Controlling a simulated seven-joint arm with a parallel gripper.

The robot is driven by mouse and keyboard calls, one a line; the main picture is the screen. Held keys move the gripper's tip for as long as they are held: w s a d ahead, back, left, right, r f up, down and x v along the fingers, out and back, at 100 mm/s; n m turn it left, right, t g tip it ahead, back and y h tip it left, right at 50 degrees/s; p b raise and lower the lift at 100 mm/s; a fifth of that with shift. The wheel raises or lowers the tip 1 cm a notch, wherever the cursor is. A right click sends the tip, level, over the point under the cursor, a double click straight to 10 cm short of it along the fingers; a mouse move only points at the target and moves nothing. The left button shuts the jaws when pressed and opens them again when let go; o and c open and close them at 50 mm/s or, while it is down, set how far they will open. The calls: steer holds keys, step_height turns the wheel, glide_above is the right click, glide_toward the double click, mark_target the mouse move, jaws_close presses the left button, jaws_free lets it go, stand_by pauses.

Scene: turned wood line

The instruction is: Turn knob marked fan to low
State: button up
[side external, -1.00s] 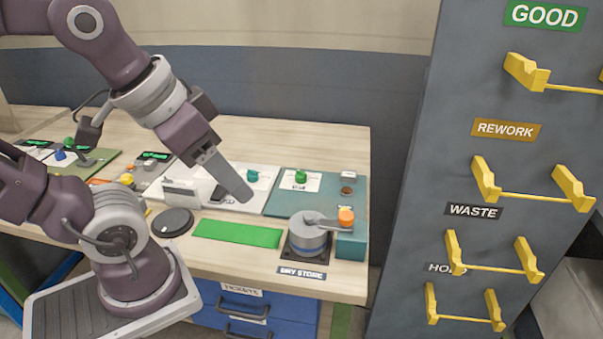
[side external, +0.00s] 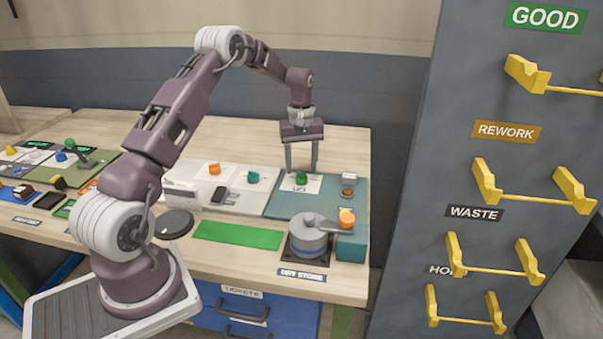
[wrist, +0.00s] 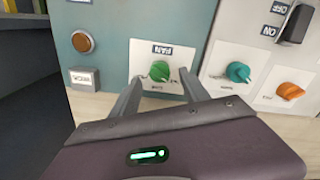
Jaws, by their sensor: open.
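The green knob (wrist: 159,71) sits on a white plate (wrist: 142,61) whose label reads FAN upside down in the wrist view. The plate is on a teal panel (wrist: 115,18). The knob also shows in the side view (side external: 301,178). My gripper (side external: 302,172) points down over the knob with its two fingers apart. In the wrist view the fingers (wrist: 159,82) stand on either side of the knob, with space between them and it. The dial's small markings are too blurred to read.
A teal knob (wrist: 238,72) and an orange knob (wrist: 289,91) are on the neighbouring light panel, with a black ON/OFF switch (wrist: 296,23). A round brown button (wrist: 83,42) is on the teal panel. A grey cylinder with a lever (side external: 308,236) stands in front.

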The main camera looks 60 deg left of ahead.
mark_target(301, 173)
steer(key=shift+f, duration=1.6)
jaws_close()
steer(key=shift+m, duration=0.3)
steer(key=m, duration=1.1)
steer(key=shift+d, duration=0.1)
steer(key=shift+m, duration=0.3)
jaws_free()
